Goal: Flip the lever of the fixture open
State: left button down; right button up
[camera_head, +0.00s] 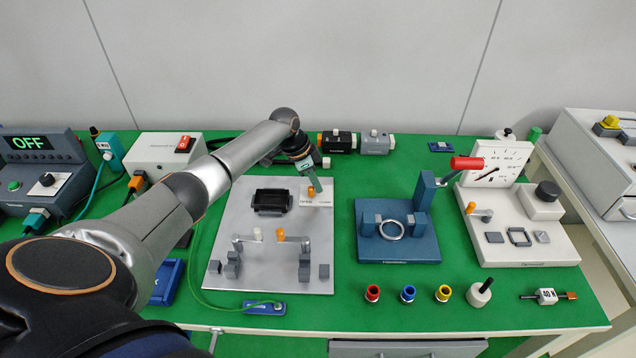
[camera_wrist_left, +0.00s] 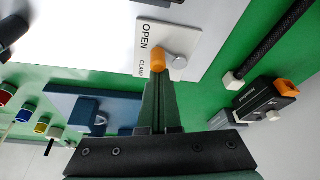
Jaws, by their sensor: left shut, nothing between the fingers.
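The fixture is a light grey plate (camera_head: 235,222) on the green bench, with a dark holder (camera_head: 271,201) and small grey blocks. At its upper right is a white label (camera_head: 322,196), reading OPEN and CLAMP in the left wrist view (camera_wrist_left: 172,30). The lever there has an orange tip (camera_head: 311,191) and a silver pivot; in the left wrist view the orange tip (camera_wrist_left: 156,62) lies beside the word CLAMP. My left gripper (camera_head: 310,181) is shut and empty, its fingertips (camera_wrist_left: 157,78) right at the orange tip; contact is unclear. My right gripper is out of view.
Two more orange- and white-tipped levers (camera_head: 281,236) stand lower on the plate. A blue fixture (camera_head: 398,247) with a red-handled lever (camera_head: 466,163) is to the right. Black and grey boxes (camera_head: 338,142) stand behind. My left arm covers the bench's left part.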

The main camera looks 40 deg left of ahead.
pick_arm(q)
jog(key=shift+w+b, duration=0.8)
jog(key=shift+b, duration=0.25)
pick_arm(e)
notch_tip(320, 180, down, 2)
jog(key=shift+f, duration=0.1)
